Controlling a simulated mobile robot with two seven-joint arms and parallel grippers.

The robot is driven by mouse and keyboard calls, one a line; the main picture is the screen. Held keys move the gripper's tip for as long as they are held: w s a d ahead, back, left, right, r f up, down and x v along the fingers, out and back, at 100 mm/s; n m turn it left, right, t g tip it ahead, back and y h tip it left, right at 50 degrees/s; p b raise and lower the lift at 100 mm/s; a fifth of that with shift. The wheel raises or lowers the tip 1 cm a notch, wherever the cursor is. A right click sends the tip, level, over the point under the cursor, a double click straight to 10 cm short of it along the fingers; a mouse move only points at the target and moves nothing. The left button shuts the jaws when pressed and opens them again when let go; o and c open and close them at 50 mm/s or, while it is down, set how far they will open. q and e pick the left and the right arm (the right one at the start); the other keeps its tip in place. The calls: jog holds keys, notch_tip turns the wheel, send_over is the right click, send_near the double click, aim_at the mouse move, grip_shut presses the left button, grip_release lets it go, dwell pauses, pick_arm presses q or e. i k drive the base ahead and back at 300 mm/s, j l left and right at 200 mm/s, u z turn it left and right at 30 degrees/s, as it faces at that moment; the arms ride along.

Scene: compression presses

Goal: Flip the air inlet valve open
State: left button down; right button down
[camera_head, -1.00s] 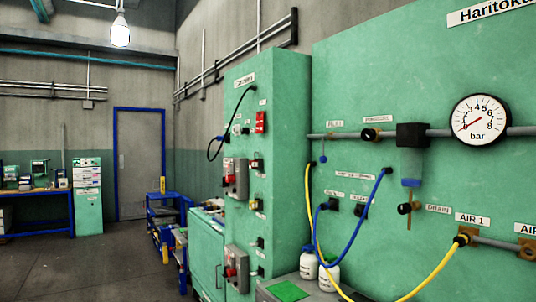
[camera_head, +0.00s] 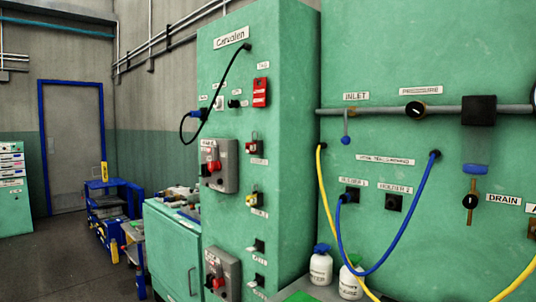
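The air inlet valve is on the grey pipe (camera_head: 380,112) of the green press panel, under the INLET label (camera_head: 356,96). Its handle (camera_head: 345,130) hangs straight down from the pipe and ends in a blue ball knob (camera_head: 345,140). To its right on the same pipe is the black pressure knob (camera_head: 415,108) under its own label. Neither of my grippers is in view.
A blue hose (camera_head: 401,249) and a yellow hose (camera_head: 333,235) loop below the valve. Two white bottles (camera_head: 321,267) stand below it. A green cabinet (camera_head: 260,60) with red switches stands left of the panel. Open floor (camera_head: 70,260) lies at the far left.

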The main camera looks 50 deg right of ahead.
aim_at(345, 140)
jog(key=i+j+z, duration=0.2)
jog(key=i+z, duration=0.25)
jog(key=i, duration=0.2)
jog(key=i+j+z, duration=0.45)
jog(key=i, duration=0.15)
jog(key=i+j+z, duration=0.45)
jog(key=i+j, duration=0.1)
